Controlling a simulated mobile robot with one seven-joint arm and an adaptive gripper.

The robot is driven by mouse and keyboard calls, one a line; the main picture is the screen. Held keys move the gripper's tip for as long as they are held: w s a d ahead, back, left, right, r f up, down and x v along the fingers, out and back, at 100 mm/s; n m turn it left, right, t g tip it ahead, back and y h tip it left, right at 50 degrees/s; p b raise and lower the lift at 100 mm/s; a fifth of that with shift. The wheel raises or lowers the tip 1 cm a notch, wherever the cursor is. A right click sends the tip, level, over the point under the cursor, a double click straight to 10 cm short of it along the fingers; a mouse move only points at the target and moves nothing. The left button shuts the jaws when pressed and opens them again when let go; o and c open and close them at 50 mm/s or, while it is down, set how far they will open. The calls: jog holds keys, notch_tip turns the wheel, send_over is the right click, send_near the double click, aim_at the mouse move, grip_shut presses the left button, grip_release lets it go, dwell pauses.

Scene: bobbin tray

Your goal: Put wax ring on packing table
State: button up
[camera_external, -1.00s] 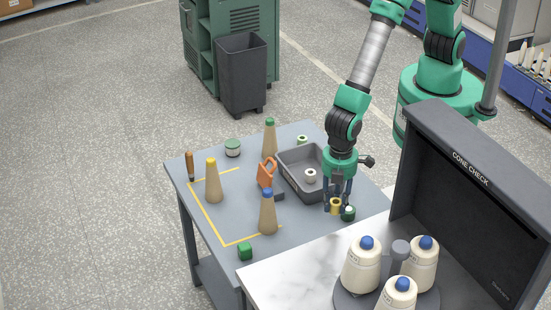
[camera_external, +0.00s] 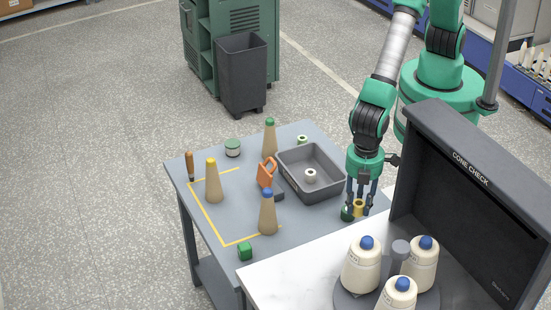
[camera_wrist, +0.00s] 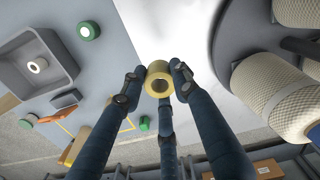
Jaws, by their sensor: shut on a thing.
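The wax ring, a yellow ring (camera_external: 358,207), is between the fingers of my gripper (camera_external: 360,208). The ring appears over the border between the grey-blue table (camera_external: 312,226) and the white marble-topped table (camera_external: 285,272). Its height above them is hard to tell. Neither table is labelled as the packing table. The grey-blue table has a yellow corner outline.
A grey tray (camera_external: 327,193) holds a white-and-dark bobbin (camera_external: 310,175). A green ring (camera_external: 346,213) stands beside my gripper. Cream cones (camera_external: 361,268) and the dark CONE CHECK booth (camera_external: 455,195) occupy the marble table.

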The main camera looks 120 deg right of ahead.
send_over(354, 237)
jog(key=shift+w+f, duration=0.1)
jog(key=shift+f, duration=3)
jog(key=shift+f, duration=0.15)
jog(key=shift+f, duration=1.75)
jog(key=shift+f, duration=0.15)
jog(key=o, duration=1)
notch_tip(354, 237, up, 12)
jog(key=shift+r, duration=0.15)
